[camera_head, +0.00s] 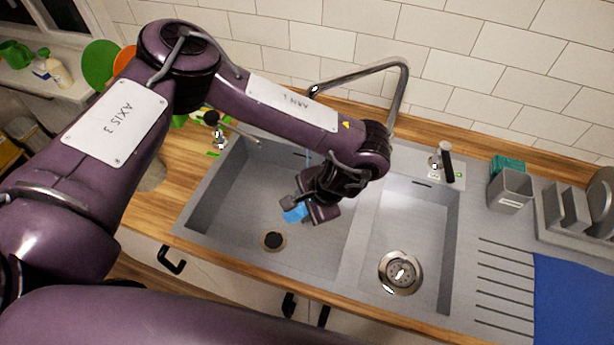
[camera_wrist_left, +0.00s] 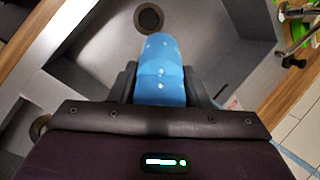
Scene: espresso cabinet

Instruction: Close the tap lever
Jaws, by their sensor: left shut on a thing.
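My left gripper (camera_head: 312,206) hangs over the left basin of the grey sink, its fingers around a blue, rounded object (camera_head: 296,214). In the left wrist view the blue object (camera_wrist_left: 160,70) fills the space between my left gripper's dark fingers (camera_wrist_left: 160,90). A chrome tap fitting with a black lever (camera_head: 446,160) stands behind the right basin, well right of the gripper and apart from it. Another chrome fitting with a black knob (camera_head: 211,117) stands at the back left corner; its knob also shows in the left wrist view (camera_wrist_left: 293,61). My right gripper is not in view.
A tall bent chrome spout (camera_head: 400,90) rises behind my left arm. The right basin (camera_head: 408,235) is empty. A grey holder (camera_head: 510,190) with a green sponge (camera_head: 507,164) and a dish rack (camera_head: 575,212) stand right. A blue cloth (camera_head: 570,300) covers part of the drainboard.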

